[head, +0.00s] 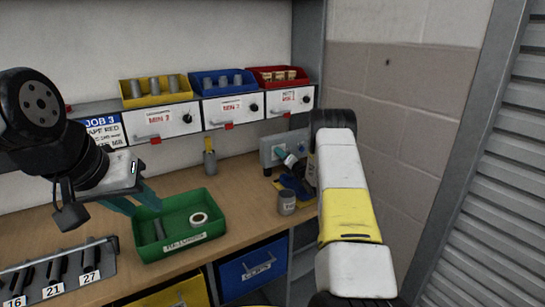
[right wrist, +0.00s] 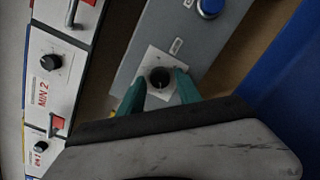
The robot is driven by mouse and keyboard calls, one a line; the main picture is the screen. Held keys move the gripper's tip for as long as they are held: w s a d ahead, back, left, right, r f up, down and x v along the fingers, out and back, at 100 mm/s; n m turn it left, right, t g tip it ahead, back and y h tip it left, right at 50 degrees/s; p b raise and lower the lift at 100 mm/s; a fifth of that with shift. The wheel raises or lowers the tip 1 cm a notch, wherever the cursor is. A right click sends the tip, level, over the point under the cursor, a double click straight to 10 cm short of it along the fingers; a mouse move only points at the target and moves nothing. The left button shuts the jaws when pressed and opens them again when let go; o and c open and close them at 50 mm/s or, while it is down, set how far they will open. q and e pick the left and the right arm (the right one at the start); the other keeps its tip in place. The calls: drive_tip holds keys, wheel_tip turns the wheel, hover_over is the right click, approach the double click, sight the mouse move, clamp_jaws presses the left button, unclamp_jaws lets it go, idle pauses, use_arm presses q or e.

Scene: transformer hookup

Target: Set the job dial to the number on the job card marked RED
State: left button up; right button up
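The job dial (right wrist: 160,77) is a black round knob on a white square plate, on the face of a grey box (right wrist: 172,28). In the right wrist view my right gripper (right wrist: 159,92) has its two teal fingers apart, one on each side of the dial's lower part. I cannot tell whether they touch it. The grey box (head: 268,152) also shows in the head view, partly behind my right arm. A job card (head: 104,131) reads "JOB 3" and has the word RED; my left arm hides part of it. My left gripper (head: 134,202) hangs open and empty left of the green tray.
A green tray (head: 184,247) holds a tape roll (head: 198,219) and a grey cylinder. A grey can (head: 287,203) stands near my right arm. A blue button (right wrist: 210,7) is above the dial in the wrist view. Drawers with coloured bins line the back. A rack (head: 78,276) is at the front left.

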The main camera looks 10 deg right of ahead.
clamp_jaws()
drive_tip(key=shift+m, duration=0.3)
drive_tip(key=m, duration=0.7)
drive_tip(key=m+g+y, duration=0.1)
drive_tip(key=m, duration=1.3)
drive_tip(key=shift+d+r+g+y, duration=0.1)
drive_tip(key=shift+d+g+y, duration=0.2)
drive_tip(key=shift+y, duration=0.1)
drive_tip(key=shift+m, duration=0.4)
drive_tip(key=shift+o, duration=1.8)
unclamp_jaws()
